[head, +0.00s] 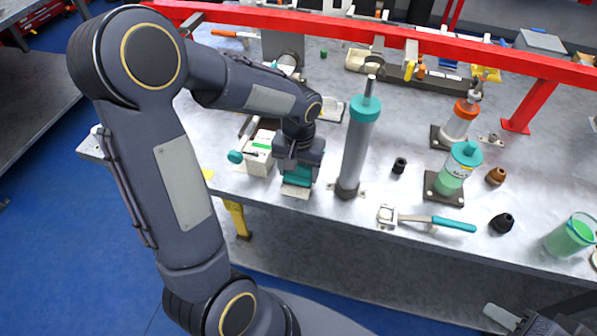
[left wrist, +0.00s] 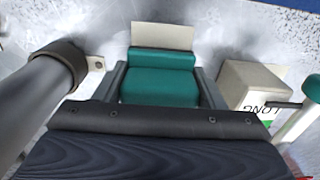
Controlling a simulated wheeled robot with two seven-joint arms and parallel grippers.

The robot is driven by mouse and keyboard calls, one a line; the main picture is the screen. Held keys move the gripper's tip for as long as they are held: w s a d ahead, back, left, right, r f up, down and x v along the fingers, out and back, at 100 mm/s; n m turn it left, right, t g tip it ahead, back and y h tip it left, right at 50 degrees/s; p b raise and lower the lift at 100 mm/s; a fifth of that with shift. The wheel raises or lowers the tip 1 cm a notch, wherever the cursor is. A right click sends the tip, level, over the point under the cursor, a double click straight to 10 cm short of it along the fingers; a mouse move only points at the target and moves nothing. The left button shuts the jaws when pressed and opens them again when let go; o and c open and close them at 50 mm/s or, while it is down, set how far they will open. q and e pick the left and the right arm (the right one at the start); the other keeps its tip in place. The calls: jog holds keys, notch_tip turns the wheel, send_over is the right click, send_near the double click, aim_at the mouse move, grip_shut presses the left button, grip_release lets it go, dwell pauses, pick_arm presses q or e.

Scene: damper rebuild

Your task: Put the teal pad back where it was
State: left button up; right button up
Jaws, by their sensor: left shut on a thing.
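The teal pad (head: 297,173) is between the fingers of my left gripper (head: 296,180), low at the front edge of the workbench. In the left wrist view, the teal pad (left wrist: 160,85) is a stepped block with a grey finger on each side. A flat cream rectangle (left wrist: 162,37) shows just beyond the pad; I cannot tell whether the pad touches it or the bench. My right gripper (head: 520,320) is only partly in view at the bottom right, and its jaw opening is unclear.
A tall grey cylinder with a teal cap (head: 355,145) stands close right of my left gripper. A white box with a teal knob (head: 260,152) is close on its left. A teal-handled clamp (head: 430,220) lies further right. A red rail (head: 400,40) crosses the back.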

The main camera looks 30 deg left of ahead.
pick_arm(q)
jog(key=shift+f, duration=0.65)
jog(key=shift+f, duration=0.1)
jog(key=shift+f, duration=0.15)
jog(key=o, duration=1)
